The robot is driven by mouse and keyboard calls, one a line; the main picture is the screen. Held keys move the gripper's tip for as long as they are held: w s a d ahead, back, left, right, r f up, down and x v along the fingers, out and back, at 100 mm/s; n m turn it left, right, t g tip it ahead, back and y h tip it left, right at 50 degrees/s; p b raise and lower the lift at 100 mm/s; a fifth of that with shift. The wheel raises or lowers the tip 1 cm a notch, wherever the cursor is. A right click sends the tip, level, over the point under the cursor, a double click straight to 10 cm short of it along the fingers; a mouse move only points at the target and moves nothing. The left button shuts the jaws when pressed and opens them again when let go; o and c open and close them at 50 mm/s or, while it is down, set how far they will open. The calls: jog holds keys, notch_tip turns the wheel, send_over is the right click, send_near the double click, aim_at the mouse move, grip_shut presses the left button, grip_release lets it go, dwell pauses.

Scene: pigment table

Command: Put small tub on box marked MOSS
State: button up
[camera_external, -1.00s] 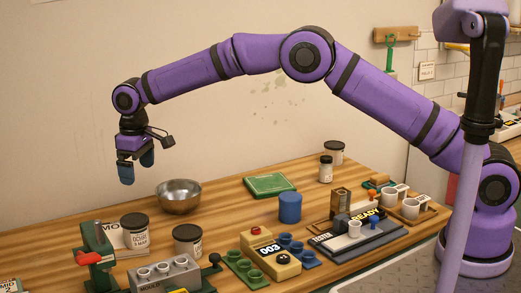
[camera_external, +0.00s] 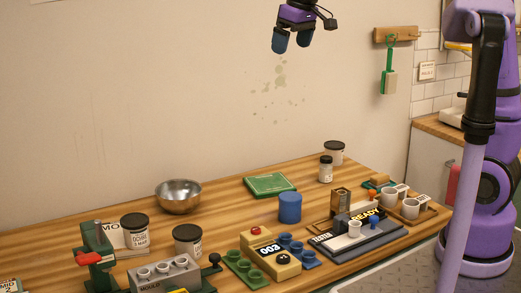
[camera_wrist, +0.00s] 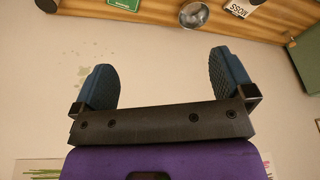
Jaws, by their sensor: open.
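My gripper (camera_external: 291,42) is raised high above the table near the wall, open and empty. Its two blue fingers stand wide apart in the wrist view (camera_wrist: 163,72), with only wall between them. A small white tub with a dark lid (camera_external: 326,170) stands upright at the back right of the table, well below my gripper.
Larger jars stand behind the small tub (camera_external: 334,153) and at front left (camera_external: 187,240). A yellow device (camera_external: 270,253) and a cup tray (camera_external: 411,218) occupy the front.

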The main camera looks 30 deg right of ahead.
jog(key=s+d+r+m+t, duration=0.1)
jog(key=s+d+m, duration=0.1)
jog(key=s+d, duration=1.1)
jog(key=s+d+f+m, duration=0.1)
jog(key=s+d+f, duration=0.1)
jog(key=s, duration=0.5)
jog(key=s+d+f+m+t, duration=0.1)
jog(key=s+d+f, duration=0.2)
jog(key=s, duration=0.5)
jog(key=shift+s+d+f+h, duration=0.15)
jog(key=shift+d+f+h, duration=0.25)
jog(key=shift+f, duration=0.2)
